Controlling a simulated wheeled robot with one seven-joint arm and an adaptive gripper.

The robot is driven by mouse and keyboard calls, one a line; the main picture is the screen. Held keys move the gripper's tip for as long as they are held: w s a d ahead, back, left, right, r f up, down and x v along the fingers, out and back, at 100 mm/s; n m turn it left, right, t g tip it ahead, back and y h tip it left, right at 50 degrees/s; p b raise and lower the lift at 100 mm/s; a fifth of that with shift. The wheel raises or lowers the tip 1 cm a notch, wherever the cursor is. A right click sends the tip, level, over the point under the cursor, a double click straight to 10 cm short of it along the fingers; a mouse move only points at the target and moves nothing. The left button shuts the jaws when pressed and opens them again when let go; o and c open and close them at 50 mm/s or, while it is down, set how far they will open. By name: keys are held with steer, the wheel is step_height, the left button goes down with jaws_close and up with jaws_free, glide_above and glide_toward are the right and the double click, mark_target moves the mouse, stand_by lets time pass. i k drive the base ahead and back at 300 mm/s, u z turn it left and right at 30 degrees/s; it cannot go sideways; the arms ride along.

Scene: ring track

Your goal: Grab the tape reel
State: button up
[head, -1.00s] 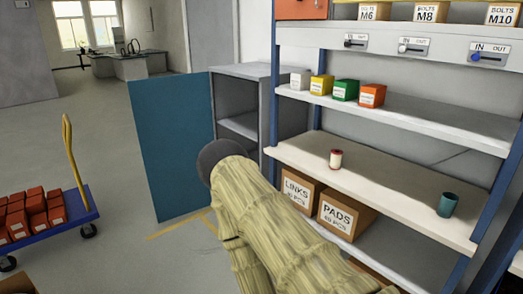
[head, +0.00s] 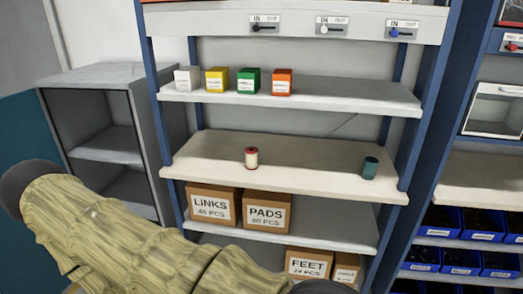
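A small cream spool with red ends (head: 251,157) stands upright on the middle shelf (head: 310,178), left of its centre. It is the only reel-like thing I can make out; I cannot tell for sure that it is the tape reel. A teal cylinder (head: 370,168) stands on the same shelf near its right end, well apart from the spool. My arm, in a tan ribbed cover, crosses the lower left of the head view. My gripper is not in view, and nothing touches the spool.
Small white, yellow, green and orange boxes (head: 249,81) stand on the shelf above. Cartons marked LINKS (head: 211,206), PADS and FEET sit below. An open grey cabinet (head: 107,140) is at left. Blue bins (head: 461,261) fill a rack at right. The middle shelf has free room around the spool.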

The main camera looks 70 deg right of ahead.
mark_target(251, 153)
steer(key=z, duration=0.75)
steer(key=i, duration=0.9)
steer(key=z, duration=0.8)
